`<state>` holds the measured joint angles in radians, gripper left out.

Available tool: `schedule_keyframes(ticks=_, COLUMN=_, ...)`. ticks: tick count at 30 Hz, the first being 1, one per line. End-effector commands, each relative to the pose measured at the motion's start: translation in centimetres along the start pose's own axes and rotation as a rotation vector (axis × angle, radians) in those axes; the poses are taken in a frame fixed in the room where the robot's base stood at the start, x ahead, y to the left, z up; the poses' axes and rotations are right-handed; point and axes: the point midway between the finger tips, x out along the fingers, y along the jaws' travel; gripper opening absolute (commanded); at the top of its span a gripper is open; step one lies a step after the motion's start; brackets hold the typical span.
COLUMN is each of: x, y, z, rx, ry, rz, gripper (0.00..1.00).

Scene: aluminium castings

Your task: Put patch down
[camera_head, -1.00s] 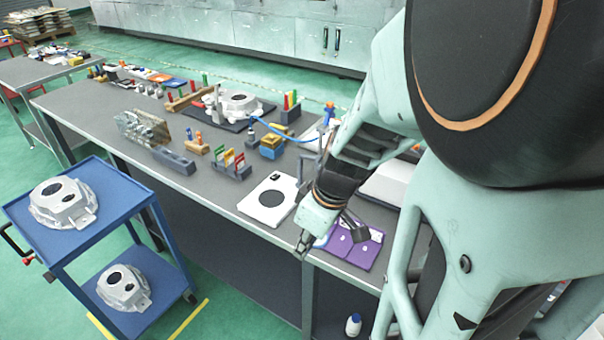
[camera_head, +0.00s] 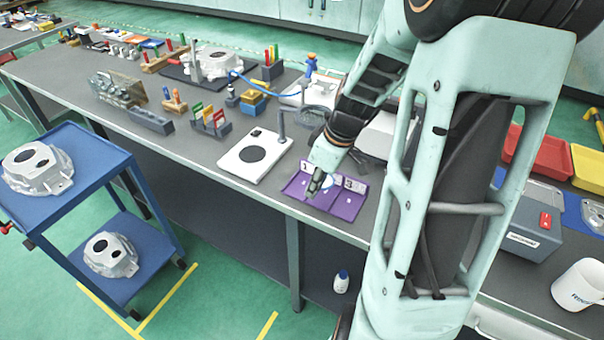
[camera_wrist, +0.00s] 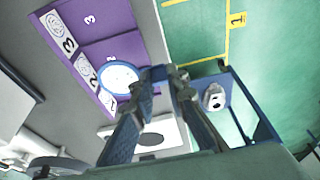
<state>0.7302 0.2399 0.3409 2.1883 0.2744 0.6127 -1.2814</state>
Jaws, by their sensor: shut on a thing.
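The patch (camera_wrist: 118,77) looks like a round white disc with a blue rim. In the wrist view it sits at the tips of my gripper (camera_wrist: 165,73), which is shut on its edge. The head view shows my gripper (camera_head: 314,190) over the purple board (camera_head: 345,205), with a sliver of the patch (camera_head: 327,181) beside the fingers. The purple board (camera_wrist: 95,22) has numbered sections; 2 and 3 show in the wrist view, and the patch and fingers hide part of the rest. I cannot tell whether the patch touches the board.
A white plate with a dark circle (camera_head: 253,155) lies left of the board. A grey stand (camera_head: 282,125) rises behind it. The bench's front edge is close to the board. A blue cart (camera_head: 75,195) with castings stands at left. A white mug (camera_head: 580,285) is at lower right.

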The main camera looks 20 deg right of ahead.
Motion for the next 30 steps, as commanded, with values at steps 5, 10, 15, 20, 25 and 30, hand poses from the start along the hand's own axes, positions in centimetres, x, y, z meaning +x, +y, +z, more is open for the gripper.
schedule_keyframes(ticks=5, x=2.3, y=1.8, z=0.5, rx=0.000, ry=0.001, rz=0.001, gripper=0.00)
schedule_keyframes(ticks=10, x=2.9, y=2.4, z=0.6, rx=0.000, ry=0.000, rz=0.001, gripper=0.00)
schedule_keyframes(ticks=15, x=5.2, y=2.8, z=1.2, rx=0.000, ry=0.000, rz=0.001, gripper=0.00)
schedule_keyframes(ticks=20, x=6.4, y=2.8, z=1.6, rx=-0.001, ry=0.000, rz=0.001, gripper=0.00)
schedule_keyframes(ticks=25, x=6.2, y=2.8, z=1.5, rx=-0.001, ry=0.001, rz=0.001, gripper=0.00)
schedule_keyframes(ticks=30, x=6.6, y=2.8, z=1.6, rx=-0.001, ry=0.000, rz=0.001, gripper=0.00)
